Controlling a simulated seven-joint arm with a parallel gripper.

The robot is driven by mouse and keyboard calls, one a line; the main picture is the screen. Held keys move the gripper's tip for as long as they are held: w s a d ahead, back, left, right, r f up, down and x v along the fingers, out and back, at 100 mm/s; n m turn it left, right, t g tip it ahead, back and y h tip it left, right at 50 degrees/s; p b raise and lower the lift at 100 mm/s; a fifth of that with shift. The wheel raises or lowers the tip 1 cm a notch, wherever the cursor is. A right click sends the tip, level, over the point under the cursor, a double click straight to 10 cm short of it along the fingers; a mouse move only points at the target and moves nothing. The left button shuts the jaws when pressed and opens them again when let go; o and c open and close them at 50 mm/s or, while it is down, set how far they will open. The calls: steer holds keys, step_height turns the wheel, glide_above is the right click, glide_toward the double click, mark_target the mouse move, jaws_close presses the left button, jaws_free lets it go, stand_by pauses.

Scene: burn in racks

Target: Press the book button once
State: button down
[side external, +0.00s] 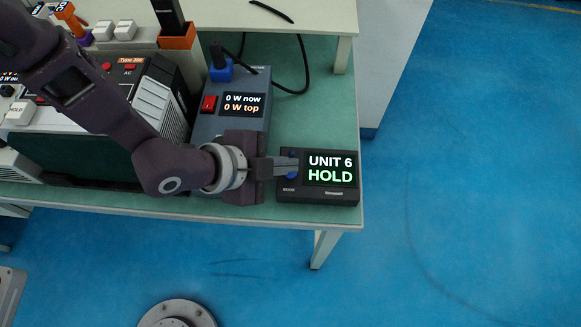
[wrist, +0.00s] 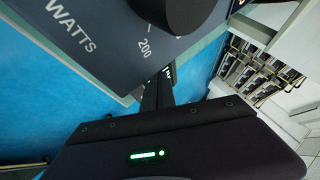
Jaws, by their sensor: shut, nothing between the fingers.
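A black box (side external: 318,193) with a lit screen reading "UNIT 6 HOLD" sits near the right front corner of the green-topped bench. Its blue button (side external: 292,176) is left of the screen, above a small label that seems to read "BOOK". My gripper (side external: 291,164) is shut and empty, reaching in from the left with its tips over the button and partly hiding it. I cannot tell whether the tips touch the button. In the wrist view the closed fingers (wrist: 157,92) show, but the button does not.
A grey meter box (side external: 235,127) reading "0 W now, 0 W top", with a red switch (side external: 208,104), stands behind my wrist. A black cable (side external: 304,75) runs behind it. In the wrist view a dark panel (wrist: 110,50) marked "WATTS" carries a black knob (wrist: 185,12).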

steer(key=shift+f, duration=0.5)
stand_by(0.6)
steer(key=shift+r, duration=0.8)
steer(key=shift+r, duration=2.55)
